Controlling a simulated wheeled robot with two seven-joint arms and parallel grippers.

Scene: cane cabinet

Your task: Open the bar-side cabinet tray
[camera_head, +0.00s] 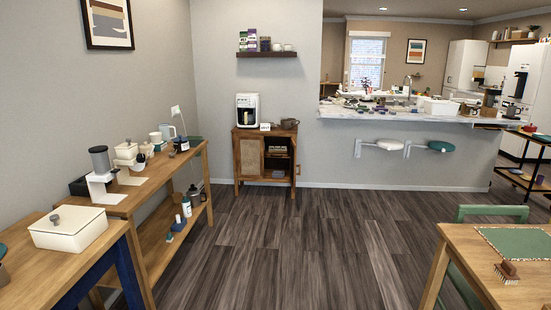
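A small wooden cabinet (250,183) stands against the far wall, left of the white bar counter (400,117). Its left front has a light woven panel (250,157). Its right side shows an open dark inside with items on shelves. A narrow wood edge at the right looks like a door swung open, but it is too small to be sure. I cannot make out a tray on the cabinet. A white coffee machine (247,110) and a dark pot (289,123) stand on its top. Neither of my grippers is in view.
A wooden bench (140,195) with a coffee grinder and jars runs along the left wall. A table (460,262) with a green mat and brush is at the lower right, beside a green chair (490,212). Two wall-mounted seats project below the bar. The middle floor (285,240) is clear.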

